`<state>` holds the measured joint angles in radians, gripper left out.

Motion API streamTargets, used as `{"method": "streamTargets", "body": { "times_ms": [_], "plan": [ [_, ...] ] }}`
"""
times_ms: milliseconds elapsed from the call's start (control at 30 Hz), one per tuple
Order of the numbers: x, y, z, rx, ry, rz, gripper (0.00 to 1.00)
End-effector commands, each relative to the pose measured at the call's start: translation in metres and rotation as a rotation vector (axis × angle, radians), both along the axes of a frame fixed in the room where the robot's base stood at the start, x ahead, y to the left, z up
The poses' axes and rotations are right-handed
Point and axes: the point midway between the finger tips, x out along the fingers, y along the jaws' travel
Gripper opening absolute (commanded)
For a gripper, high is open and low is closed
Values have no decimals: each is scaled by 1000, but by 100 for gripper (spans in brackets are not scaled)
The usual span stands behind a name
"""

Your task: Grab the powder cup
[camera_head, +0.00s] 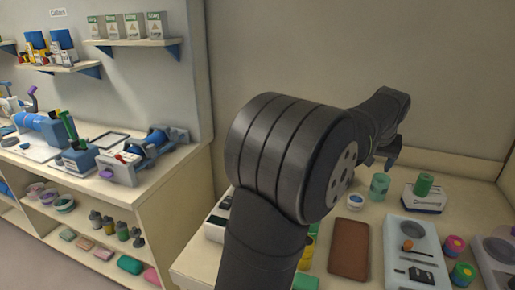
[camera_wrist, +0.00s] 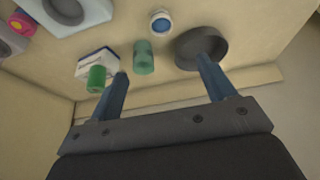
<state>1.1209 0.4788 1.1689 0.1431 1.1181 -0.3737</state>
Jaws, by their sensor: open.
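No readable label marks the powder cup. A translucent green cup (camera_head: 379,187) stands on the bench and may be it; it also shows in the wrist view (camera_wrist: 144,58). A darker green cylinder (camera_head: 424,184) sits on a white box (camera_head: 425,204), and shows again in the wrist view (camera_wrist: 96,79). A dark grey round dish (camera_wrist: 190,58) lies behind the right finger and is hidden by my arm in the head view. My gripper (camera_wrist: 164,68) is open and empty, its fingers spread either side of the green cup's line of sight, apart from it.
A small white jar with a blue top (camera_wrist: 161,21) stands near the green cup. A grey tray (camera_head: 414,240), brown pad (camera_head: 349,248) and pink-and-green jars (camera_head: 453,246) occupy the bench. A wall rises behind it. My arm hides part of the bench.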

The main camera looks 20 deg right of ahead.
Motion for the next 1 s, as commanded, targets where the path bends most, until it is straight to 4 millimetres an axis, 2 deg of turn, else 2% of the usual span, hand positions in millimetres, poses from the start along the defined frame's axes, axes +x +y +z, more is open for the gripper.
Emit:
{"method": "streamTargets", "body": {
  "times_ms": [167,400,567,800,1000],
  "plan": [
    [3,-2,-5,3,1,-7,76],
    [33,-19,-54,8,7,-100,76],
    [40,-25,-75,8,7,-115,76],
    [52,-41,-124,9,8,-113,76],
    [61,-52,-158,7,5,-113,76]
  ]
}}
